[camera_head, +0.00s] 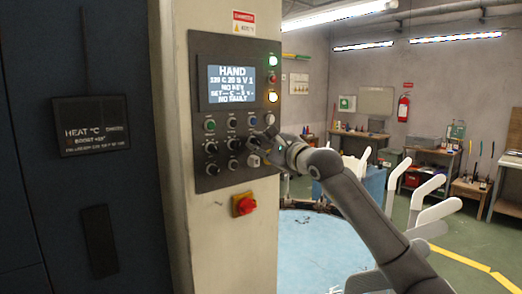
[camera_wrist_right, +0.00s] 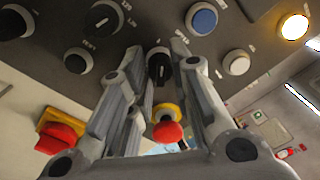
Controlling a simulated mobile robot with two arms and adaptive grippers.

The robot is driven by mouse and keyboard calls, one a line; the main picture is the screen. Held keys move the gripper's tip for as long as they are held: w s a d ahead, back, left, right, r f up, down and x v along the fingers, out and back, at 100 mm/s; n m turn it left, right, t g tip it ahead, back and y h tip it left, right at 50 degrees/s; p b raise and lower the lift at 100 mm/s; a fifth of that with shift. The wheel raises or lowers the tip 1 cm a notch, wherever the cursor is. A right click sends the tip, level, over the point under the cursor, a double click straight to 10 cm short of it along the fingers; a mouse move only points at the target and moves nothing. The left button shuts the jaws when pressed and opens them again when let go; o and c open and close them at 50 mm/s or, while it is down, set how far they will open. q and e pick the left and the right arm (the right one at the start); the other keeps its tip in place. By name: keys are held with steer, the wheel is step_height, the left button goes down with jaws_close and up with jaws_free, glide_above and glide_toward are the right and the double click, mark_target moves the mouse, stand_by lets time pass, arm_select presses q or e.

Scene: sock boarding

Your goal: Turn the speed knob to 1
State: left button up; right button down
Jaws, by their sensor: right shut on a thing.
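The grey control panel (camera_head: 222,100) stands on a cream column and carries rows of knobs and buttons below a lit screen (camera_head: 231,85). The screen reads HAND, with a line ending in V 1, and NO FAULT. My right gripper (camera_head: 261,146) comes in from the right at the panel's lower right. In the right wrist view its fingers (camera_wrist_right: 159,72) are closed around a black knob (camera_wrist_right: 159,60), seen between them. The fingers hide part of this knob and its label, so its setting cannot be read. My left gripper is not in view.
Other black knobs (camera_wrist_right: 102,18) lie close to the gripper, with a blue button (camera_wrist_right: 201,19) nearby. A red switch on a yellow plate (camera_head: 243,204) sits below the panel.

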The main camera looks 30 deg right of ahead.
steer(key=shift+n, duration=0.7)
steer(key=shift+f, duration=0.1)
steer(key=c, duration=1.3)
jaws_free()
steer(key=s, duration=1.2)
steer(key=shift+d+f, duration=0.15)
steer(key=shift+d, duration=0.1)
